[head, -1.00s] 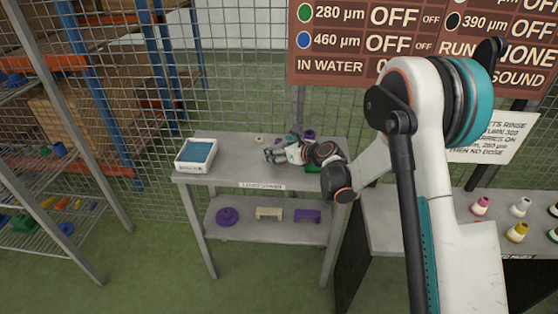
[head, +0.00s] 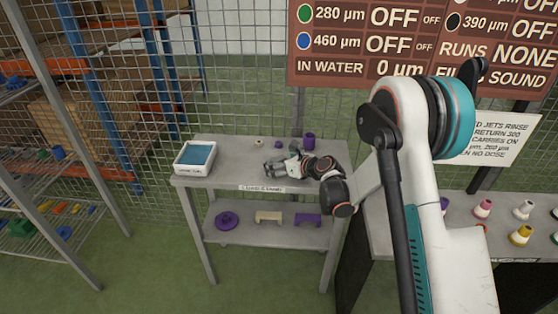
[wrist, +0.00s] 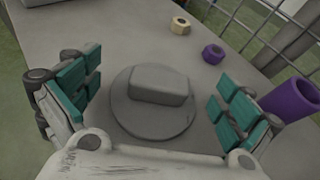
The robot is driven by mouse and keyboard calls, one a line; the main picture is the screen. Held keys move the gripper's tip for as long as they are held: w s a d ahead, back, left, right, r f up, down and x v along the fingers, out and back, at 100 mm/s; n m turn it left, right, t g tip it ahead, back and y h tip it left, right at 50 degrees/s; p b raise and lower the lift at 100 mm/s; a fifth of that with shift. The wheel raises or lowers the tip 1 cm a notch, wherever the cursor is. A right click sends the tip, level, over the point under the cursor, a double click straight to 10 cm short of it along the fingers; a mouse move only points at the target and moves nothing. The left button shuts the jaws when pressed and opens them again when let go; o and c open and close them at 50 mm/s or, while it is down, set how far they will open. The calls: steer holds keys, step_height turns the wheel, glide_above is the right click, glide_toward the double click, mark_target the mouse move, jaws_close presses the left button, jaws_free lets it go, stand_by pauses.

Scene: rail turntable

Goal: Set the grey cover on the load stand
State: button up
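The grey cover (wrist: 152,112), a round disc with a raised block-shaped grip on top, lies flat on the grey table (wrist: 130,35) in the wrist view. My gripper (wrist: 156,95) is open above it, with teal finger pads apart on either side of the block. I cannot see the pads touching it.
A white tray with a blue inside (head: 195,158) stands at the table's left end. A purple cup (head: 309,141), a small purple nut (wrist: 213,53) and a cream nut (wrist: 180,25) stand nearby. A wire mesh fence (head: 240,100) runs behind. The lower shelf (head: 245,234) holds several parts.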

steer(key=shift+r, duration=0.1)
steer(key=shift+s+d+r, duration=0.2)
steer(key=shift+d, duration=0.05)
steer(key=p+v, duration=0.3)
steer(key=v, duration=0.8)
steer(key=shift+s+d, duration=0.1)
steer(key=shift+s+d+r+n, duration=0.1)
steer(key=shift+r+n, duration=0.2)
steer(key=shift+r, duration=0.2)
steer(key=s+d+r+n+g+h, duration=0.2)
steer(key=s+d+r+n+h, duration=0.3)
steer(key=s+r+n, duration=0.9)
steer(key=s+d+n+h, duration=0.1)
steer(key=s+d+n, duration=0.2)
steer(key=s, duration=0.4)
steer(key=s+d+r+n+h, duration=0.1)
steer(key=s+d+n, duration=0.3)
steer(key=s, duration=0.3)
steer(key=s+d+r+n+g+h, duration=0.1)
steer(key=s+d+n+h, duration=0.1)
steer(key=s+n, duration=0.3)
steer(key=s+d, duration=0.1)
steer(key=s, duration=0.1)
steer(key=shift+s+d+r+n, duration=0.2)
steer(key=shift+s+d+n, duration=0.1)
steer(key=shift+d+n, duration=0.1)
